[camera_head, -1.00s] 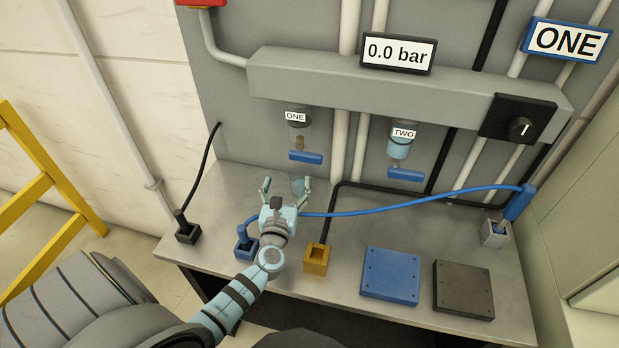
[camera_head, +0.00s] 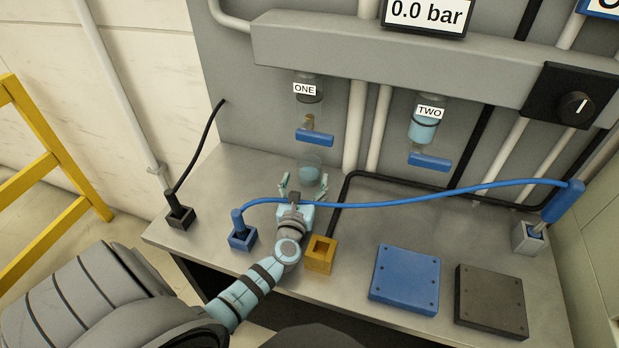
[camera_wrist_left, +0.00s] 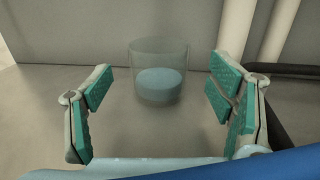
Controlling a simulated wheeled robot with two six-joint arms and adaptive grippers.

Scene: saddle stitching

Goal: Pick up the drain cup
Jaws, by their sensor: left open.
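The drain cup (camera_head: 309,172) is a clear cup with light blue liquid in its lower part. It stands upright on the metal bench under the bowl marked ONE. It also shows in the left wrist view (camera_wrist_left: 159,82), centred ahead of the fingers. My left gripper (camera_head: 303,186) is open just in front of the cup. In the left wrist view its two green-padded fingers (camera_wrist_left: 160,108) are spread wide, with the cup between their lines and a little beyond them. I see no contact. My right gripper is not in view.
A blue hose (camera_head: 410,197) arches over the bench, close to my left wrist. Black (camera_head: 180,217), blue (camera_head: 241,239) and yellow (camera_head: 321,256) sockets stand near the front. A blue plate (camera_head: 404,279) and a dark plate (camera_head: 491,301) lie right. A blue valve handle (camera_head: 314,138) hangs above the cup.

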